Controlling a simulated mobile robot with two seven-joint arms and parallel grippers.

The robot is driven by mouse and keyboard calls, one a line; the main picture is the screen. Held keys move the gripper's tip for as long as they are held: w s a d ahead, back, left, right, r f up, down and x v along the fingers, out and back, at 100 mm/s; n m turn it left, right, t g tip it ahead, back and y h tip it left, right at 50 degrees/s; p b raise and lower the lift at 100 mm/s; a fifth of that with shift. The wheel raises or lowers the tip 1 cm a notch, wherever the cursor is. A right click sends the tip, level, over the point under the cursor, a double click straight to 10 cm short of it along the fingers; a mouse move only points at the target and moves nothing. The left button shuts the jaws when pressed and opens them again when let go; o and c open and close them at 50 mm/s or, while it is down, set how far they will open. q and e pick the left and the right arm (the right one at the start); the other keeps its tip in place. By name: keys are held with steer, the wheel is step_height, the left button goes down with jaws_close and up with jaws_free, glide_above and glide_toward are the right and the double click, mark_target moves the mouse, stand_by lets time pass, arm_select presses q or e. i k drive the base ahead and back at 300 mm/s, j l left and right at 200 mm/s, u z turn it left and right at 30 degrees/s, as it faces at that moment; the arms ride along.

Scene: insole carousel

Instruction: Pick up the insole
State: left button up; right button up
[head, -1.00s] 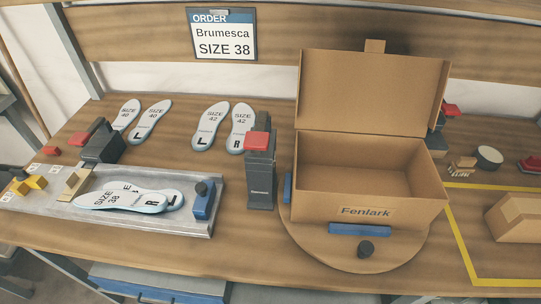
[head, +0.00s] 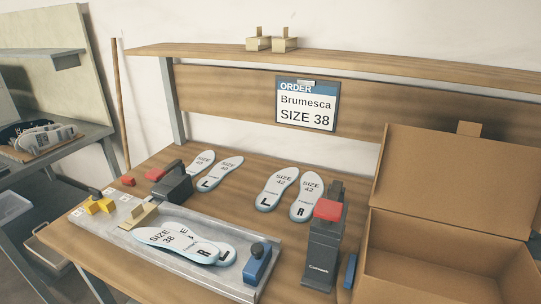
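Two overlapping size 38 insoles lie on the grey metal tray (head: 118,232). The top insole (head: 165,236) shows SIZE 38 and an R; the lower insole (head: 227,257) is mostly covered by it. A size 42 pair stands apart at the back, with an L insole (head: 277,188) and an R insole (head: 306,199). Another pair lies further left, with a back insole (head: 199,163) and an L insole (head: 222,171). The order sign (head: 307,104) reads Brumesca SIZE 38. Neither gripper is in view.
An open cardboard box (head: 450,262) fills the right side. A dark device with a red top (head: 325,245) stands between box and tray. A blue block (head: 257,264) sits at the tray's right end. A side shelf at left holds more insoles (head: 45,140).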

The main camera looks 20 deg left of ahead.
mark_target(204, 252)
steer(key=u, duration=1.35)
steer(key=i+j+z, duration=0.1)
steer(key=j+z, duration=0.25)
steer(key=z, duration=0.15)
steer(key=j+z, duration=0.8)
steer(key=z, duration=0.15)
